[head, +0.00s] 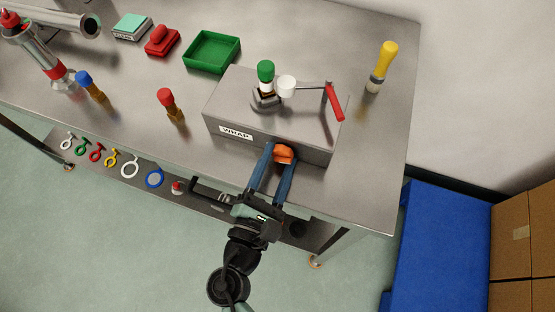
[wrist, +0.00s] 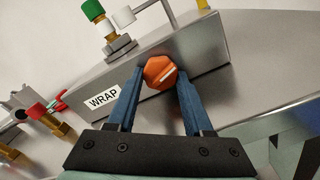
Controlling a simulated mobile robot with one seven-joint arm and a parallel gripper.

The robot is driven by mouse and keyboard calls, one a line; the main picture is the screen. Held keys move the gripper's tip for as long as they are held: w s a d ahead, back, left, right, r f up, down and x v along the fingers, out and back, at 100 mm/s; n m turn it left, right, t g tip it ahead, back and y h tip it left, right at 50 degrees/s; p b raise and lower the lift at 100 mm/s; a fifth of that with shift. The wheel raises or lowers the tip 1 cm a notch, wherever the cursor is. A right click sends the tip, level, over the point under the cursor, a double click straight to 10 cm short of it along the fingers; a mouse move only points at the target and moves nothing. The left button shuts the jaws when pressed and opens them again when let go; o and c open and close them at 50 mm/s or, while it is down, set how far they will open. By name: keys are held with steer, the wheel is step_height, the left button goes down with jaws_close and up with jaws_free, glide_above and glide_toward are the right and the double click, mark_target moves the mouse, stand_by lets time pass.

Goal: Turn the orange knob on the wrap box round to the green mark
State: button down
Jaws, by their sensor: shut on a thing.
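The wrap box (head: 245,108) is a grey metal box with a "WRAP" label, standing on the steel table. The orange knob (head: 284,155) is on its front face, right of the label. My gripper (head: 280,158) reaches the box from the front. Its two blue fingers are shut on the knob, one on each side, as the wrist view also shows (wrist: 160,75). I cannot see the green mark in either view.
On top of the box are a green-capped fitting (head: 266,72) and a red-handled lever (head: 334,102). A yellow-handled tool (head: 383,65) stands to the right. A green tray (head: 212,51) and red-capped fitting (head: 167,103) are left.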

steer(key=c, duration=0.6)
jaws_free()
steer(key=shift+b+v, duration=0.9)
steer(key=shift+v, duration=5.65)
